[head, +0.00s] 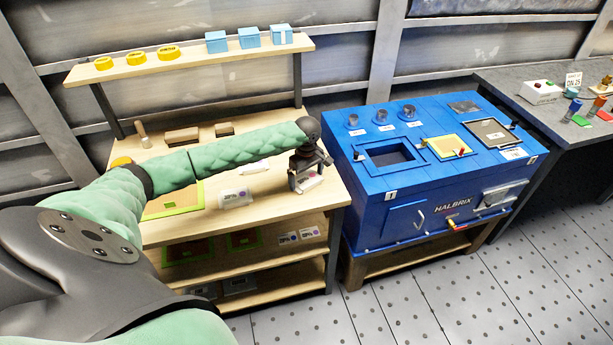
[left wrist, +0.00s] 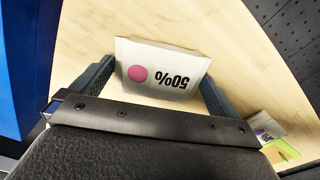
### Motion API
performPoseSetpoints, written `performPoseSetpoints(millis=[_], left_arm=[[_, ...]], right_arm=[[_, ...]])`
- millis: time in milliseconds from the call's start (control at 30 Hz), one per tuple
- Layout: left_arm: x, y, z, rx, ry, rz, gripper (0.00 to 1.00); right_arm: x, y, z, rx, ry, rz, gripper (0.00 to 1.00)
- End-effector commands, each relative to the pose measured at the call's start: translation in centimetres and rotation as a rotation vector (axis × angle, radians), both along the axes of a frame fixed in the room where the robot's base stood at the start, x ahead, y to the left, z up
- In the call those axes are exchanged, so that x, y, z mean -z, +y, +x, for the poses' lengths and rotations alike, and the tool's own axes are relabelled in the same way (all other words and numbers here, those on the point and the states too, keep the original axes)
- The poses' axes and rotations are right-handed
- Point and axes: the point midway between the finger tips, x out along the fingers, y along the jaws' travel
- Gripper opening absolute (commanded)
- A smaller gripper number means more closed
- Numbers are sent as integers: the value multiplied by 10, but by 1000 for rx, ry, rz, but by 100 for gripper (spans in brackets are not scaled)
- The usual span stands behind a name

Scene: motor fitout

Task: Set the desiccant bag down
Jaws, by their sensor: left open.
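A white desiccant bag (left wrist: 165,62) marked "50%" with a pink dot lies on the wooden bench top in the left wrist view. In the head view it shows partly (head: 309,184), near the bench's right end. My left gripper (head: 307,181) is just over it with jaws open. In the left wrist view its two dark fingers (left wrist: 152,88) stand on either side of the bag's near part. My right gripper is not in view.
A second white bag (head: 235,197) lies on the bench left of my gripper, beside a green-edged mat (head: 172,204). A blue HALBRIX cabinet (head: 430,190) stands just right of the bench. A raised shelf (head: 195,57) holds yellow rolls and blue boxes.

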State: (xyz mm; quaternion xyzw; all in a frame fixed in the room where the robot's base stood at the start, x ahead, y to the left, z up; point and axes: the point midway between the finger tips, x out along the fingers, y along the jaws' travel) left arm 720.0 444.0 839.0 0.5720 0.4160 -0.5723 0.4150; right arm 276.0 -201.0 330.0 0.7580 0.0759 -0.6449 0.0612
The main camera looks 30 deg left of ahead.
Motion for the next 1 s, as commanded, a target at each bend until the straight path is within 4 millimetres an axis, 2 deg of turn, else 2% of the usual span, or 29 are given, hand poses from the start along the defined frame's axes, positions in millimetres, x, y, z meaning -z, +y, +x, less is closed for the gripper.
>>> performPoseSetpoints(millis=[167,333,700,1000], left_arm=[[-5,0,0,0,-2,0,100],[-30,0,1,0,-3,0,100],[-99,0,1,0,-2,0,100],[-121,0,1,-1,0,0,100]], right_arm=[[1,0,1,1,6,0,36],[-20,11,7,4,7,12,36],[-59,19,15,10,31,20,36],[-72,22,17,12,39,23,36]])
